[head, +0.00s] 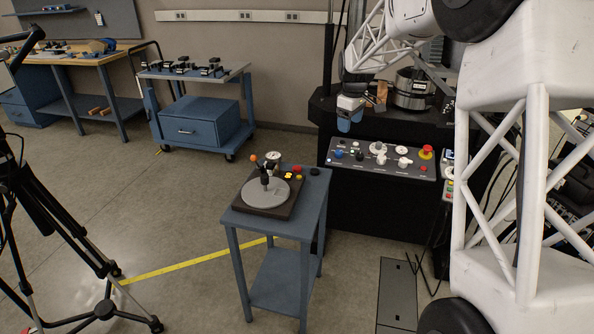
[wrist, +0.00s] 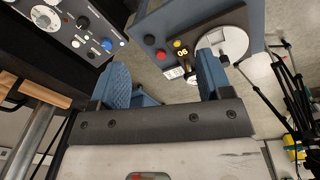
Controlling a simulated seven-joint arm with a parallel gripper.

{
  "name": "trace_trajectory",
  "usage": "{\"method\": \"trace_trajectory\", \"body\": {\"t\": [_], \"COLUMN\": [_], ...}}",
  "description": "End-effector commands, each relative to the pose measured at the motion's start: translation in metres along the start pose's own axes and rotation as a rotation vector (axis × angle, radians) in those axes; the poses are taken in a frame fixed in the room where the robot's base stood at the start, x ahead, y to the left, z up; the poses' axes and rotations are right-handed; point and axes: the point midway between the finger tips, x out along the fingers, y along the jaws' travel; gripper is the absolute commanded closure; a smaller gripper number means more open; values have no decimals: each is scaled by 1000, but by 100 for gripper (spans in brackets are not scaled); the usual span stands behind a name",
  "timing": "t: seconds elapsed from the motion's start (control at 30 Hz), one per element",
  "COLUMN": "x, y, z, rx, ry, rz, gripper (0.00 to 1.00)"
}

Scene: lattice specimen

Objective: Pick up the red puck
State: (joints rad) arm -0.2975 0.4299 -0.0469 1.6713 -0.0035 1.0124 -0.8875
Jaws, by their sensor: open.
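A small red round piece, which looks like the red puck (head: 297,168), is on the blue stand beside the dark turntable-like device. It also shows in the wrist view (wrist: 161,54), between and beyond my fingertips, near the device's edge. My gripper (head: 348,120) hangs in front of the black machine, above and to the right of the stand, well apart from the red piece. In the wrist view my gripper (wrist: 162,75) has its two blue fingers wide apart with nothing between them.
The dark device (head: 266,192) carries a grey disc, an upright post and an orange ball. A black puck (head: 314,171) lies to the right of the red one. The machine's control panel (head: 382,157) has knobs and a red button. A tripod (head: 75,245) stands at the left.

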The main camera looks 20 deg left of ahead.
Motion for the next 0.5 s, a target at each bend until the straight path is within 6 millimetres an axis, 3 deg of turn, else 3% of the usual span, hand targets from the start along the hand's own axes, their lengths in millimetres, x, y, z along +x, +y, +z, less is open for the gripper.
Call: {"method": "trace_trajectory", "body": {"t": [0.5], "x": [88], "y": [34], "z": [-103], "rx": [-226], "ry": [-13], "rz": [-28], "gripper": [28]}}
